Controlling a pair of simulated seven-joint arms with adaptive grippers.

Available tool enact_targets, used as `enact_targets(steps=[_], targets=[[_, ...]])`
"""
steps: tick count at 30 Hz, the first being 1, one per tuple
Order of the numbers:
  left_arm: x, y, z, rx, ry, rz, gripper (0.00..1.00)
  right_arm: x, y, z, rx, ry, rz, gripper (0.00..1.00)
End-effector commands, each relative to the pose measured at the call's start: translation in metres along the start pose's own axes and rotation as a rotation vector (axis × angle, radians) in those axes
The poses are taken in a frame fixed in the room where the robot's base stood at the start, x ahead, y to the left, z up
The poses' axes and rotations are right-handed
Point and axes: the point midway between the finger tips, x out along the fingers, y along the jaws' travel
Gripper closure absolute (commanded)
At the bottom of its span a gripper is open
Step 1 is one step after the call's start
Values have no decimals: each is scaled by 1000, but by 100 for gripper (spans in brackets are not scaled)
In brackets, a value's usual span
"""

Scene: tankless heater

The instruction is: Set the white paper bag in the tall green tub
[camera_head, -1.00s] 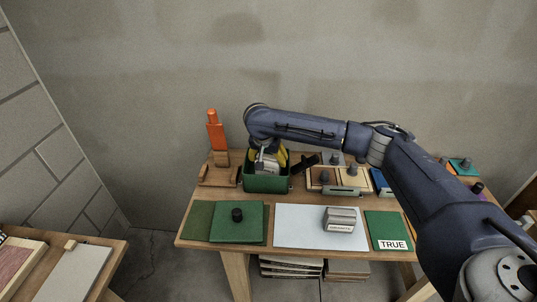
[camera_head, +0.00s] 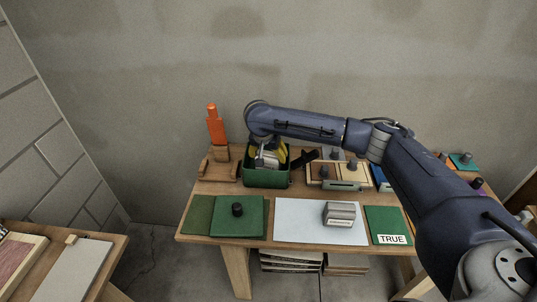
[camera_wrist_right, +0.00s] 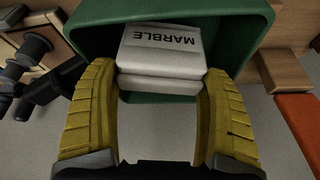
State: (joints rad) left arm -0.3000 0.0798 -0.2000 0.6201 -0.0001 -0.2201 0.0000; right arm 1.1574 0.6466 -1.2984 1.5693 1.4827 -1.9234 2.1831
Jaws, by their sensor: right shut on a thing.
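The white paper bag (camera_wrist_right: 160,55), marked MARBLE, is between the yellow fingers of my right gripper (camera_wrist_right: 162,75) in the right wrist view. The gripper is shut on it. The bag is at the mouth of the green tub (camera_wrist_right: 250,12), inside its rim as seen from the wrist. In the head view the green tub (camera_head: 267,179) stands at the back left of the table, with the bag (camera_head: 266,160) and right gripper (camera_head: 268,153) at its opening. Whether the bag touches the tub's floor is hidden. My left gripper is not in view.
An orange tool (camera_head: 214,127) stands in a wooden holder left of the tub. A dark block (camera_head: 304,159) and knobbed boards are to its right. A grey labelled block (camera_head: 339,213) lies on a white sheet (camera_head: 290,222) in front.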

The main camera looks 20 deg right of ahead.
Motion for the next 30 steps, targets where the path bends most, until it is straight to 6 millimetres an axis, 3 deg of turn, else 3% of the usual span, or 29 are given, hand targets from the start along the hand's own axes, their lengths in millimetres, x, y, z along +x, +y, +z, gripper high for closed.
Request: enact_targets(steps=[25,26,30], targets=[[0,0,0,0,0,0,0,6,0,2,0,0,-1,60],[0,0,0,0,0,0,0,6,0,2,0,0,-1,15],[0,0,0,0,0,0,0,6,0,2,0,0,-1,0]])
